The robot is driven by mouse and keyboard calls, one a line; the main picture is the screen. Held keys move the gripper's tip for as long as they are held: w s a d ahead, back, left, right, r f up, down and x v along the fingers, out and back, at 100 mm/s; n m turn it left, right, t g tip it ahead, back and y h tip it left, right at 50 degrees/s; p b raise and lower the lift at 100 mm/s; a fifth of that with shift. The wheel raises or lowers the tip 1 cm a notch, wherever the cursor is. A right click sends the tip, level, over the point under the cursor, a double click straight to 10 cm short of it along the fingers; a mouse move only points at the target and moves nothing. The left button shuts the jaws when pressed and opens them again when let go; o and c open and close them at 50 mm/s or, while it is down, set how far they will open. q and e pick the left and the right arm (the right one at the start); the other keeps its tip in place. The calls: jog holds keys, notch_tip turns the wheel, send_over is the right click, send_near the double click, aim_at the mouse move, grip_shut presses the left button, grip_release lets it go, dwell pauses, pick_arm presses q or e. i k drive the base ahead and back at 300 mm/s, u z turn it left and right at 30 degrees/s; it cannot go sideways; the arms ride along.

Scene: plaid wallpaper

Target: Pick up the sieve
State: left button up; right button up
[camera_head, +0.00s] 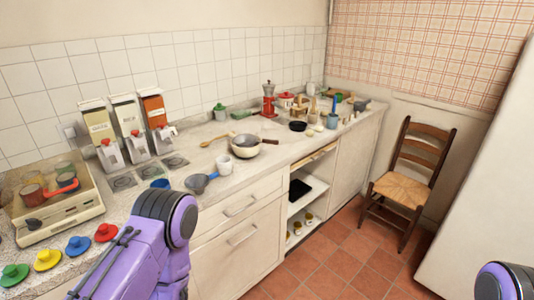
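I cannot pick out the sieve with certainty. A blue-grey round utensil with a handle (197,183) lies at the counter's front edge, just above my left arm, and may be it. A cream bowl-shaped vessel with a dark red handle (244,149) stands behind it. My purple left arm reaches in from the bottom left, in front of the counter, and its gripper is out of sight. Only a small piece of my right arm shows at the bottom right corner, without its gripper.
The stone counter (290,148) runs along the tiled wall. Three dispensers (130,132), a toy-like stove box (72,212) and coloured lids (78,245) crowd its left. A red coffee pot (268,98) and small kitchenware stand farther back. A wooden chair (412,178) stands right; tiled floor is free.

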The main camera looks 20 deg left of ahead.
aim_at(245, 140)
jog(key=u, duration=0.15)
jog(key=k, duration=0.25)
jog(key=z, duration=1)
jog(key=i, duration=1.15)
jog(key=u, duration=1.05)
jog(key=i, duration=0.85)
jog(key=u, duration=1.25)
jog(key=i, duration=0.7)
jog(key=u, duration=0.05)
